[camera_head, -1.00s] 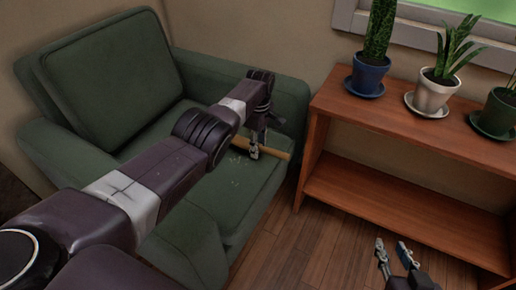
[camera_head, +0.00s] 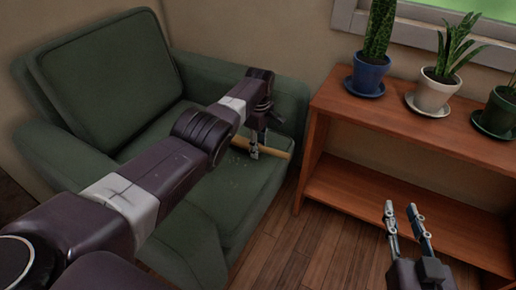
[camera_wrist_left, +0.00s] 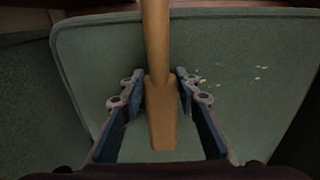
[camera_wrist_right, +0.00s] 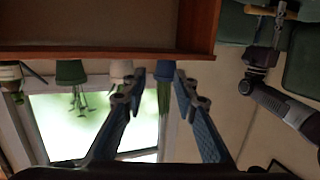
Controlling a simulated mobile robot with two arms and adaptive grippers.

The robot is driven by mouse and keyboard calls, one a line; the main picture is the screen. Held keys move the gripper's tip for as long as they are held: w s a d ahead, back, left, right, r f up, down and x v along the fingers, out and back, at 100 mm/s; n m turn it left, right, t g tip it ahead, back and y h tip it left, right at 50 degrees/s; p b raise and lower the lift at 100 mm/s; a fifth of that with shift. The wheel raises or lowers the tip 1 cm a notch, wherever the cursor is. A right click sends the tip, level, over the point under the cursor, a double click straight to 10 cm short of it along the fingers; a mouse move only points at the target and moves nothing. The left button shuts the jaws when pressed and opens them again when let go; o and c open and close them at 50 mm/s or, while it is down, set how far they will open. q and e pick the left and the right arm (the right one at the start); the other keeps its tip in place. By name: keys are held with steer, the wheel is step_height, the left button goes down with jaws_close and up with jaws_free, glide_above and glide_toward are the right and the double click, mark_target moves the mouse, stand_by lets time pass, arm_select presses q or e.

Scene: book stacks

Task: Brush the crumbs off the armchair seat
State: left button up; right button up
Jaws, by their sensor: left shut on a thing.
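The green armchair (camera_head: 100,75) stands at the left, its seat (camera_head: 257,185) partly hidden by my left arm. Small pale crumbs (camera_head: 236,184) lie on the seat; in the left wrist view the crumbs (camera_wrist_left: 232,79) are at the right. My left gripper (camera_head: 254,154) is shut on a wooden-handled brush (camera_head: 278,152) over the seat's right side. The brush handle (camera_wrist_left: 155,40) runs between the fingers in the left wrist view; no bristles can be made out. My right gripper (camera_head: 402,208) is open and empty, in front of the shelf.
A low wooden shelf (camera_head: 420,128) stands right of the armchair. On it are a blue pot (camera_head: 368,76), a white pot (camera_head: 432,95) and a green pot (camera_head: 497,113), each with a plant and saucer. Its lower shelf looks empty. Wooden floor (camera_head: 300,240) between them is clear.

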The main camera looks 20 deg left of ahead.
arm_select(q)
steer(key=shift+w+b, duration=0.1)
steer(key=shift+b, duration=0.25)
arm_select(e)
steer(key=shift+w+a+r+t+y, duration=0.15)
steer(key=shift+r+t, duration=0.2)
steer(key=shift+r, duration=0.4)
steer(key=shift+a+r+t+y, duration=0.1)
steer(key=shift+r+t+y, duration=0.1)
steer(key=shift+r+t, duration=0.35)
steer(key=shift+w+a+r+t+y, duration=0.1)
steer(key=shift+r+t+y, duration=0.1)
steer(key=shift+r, duration=0.7)
steer(key=shift+f, duration=0.1)
